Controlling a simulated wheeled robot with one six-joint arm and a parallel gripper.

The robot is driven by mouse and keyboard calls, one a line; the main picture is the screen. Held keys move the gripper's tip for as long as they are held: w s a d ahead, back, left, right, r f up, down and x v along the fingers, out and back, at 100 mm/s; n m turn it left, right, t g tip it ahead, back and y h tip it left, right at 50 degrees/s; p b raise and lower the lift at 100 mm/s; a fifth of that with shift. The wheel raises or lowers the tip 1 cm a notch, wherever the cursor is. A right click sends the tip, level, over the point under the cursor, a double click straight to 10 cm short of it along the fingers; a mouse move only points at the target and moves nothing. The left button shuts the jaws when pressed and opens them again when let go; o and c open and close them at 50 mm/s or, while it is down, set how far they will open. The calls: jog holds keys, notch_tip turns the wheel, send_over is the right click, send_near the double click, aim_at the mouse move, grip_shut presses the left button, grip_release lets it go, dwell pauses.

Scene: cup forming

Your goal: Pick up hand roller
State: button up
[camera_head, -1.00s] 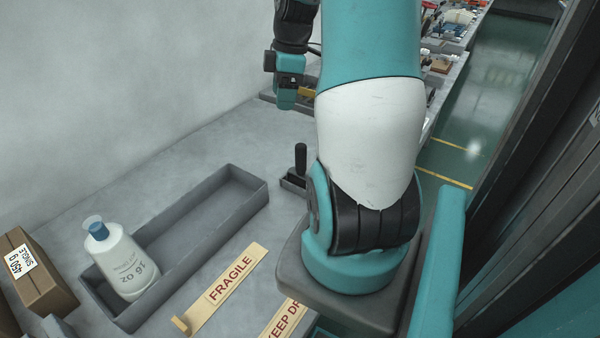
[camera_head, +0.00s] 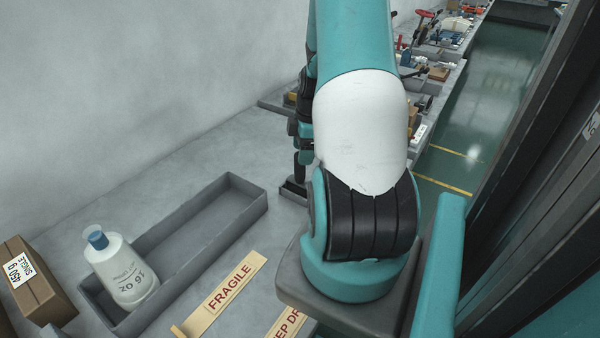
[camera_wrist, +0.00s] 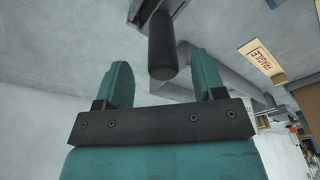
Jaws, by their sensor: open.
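The hand roller shows in the wrist view as a dark, rounded handle (camera_wrist: 163,52) standing out from a dark base (camera_wrist: 150,10) at the top edge. In the head view its lower part (camera_head: 299,178) shows beside my arm, in or on a small dark base. My gripper (camera_wrist: 161,66) is open, with one teal finger on each side of the handle in the wrist view. Gaps show on both sides, and I cannot tell how deep the handle sits between the fingers. In the head view my arm partly hides the gripper and roller.
A long grey tray (camera_head: 262,196) holds a white bottle (camera_head: 122,270) with a blue cap. A cardboard box (camera_head: 38,290) stands at left. A FRAGILE strip (camera_head: 225,293) and another labelled strip (camera_head: 290,320) lie in front. The wall is behind; cluttered benches (camera_head: 440,75) stand far off.

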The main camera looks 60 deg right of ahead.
jog(key=f, duration=0.3)
jog(key=a+f+p, duration=0.1)
jog(key=shift+w+f, duration=0.4)
grip_shut()
notch_tip(320, 180, up, 20)
jog(key=b, duration=0.1)
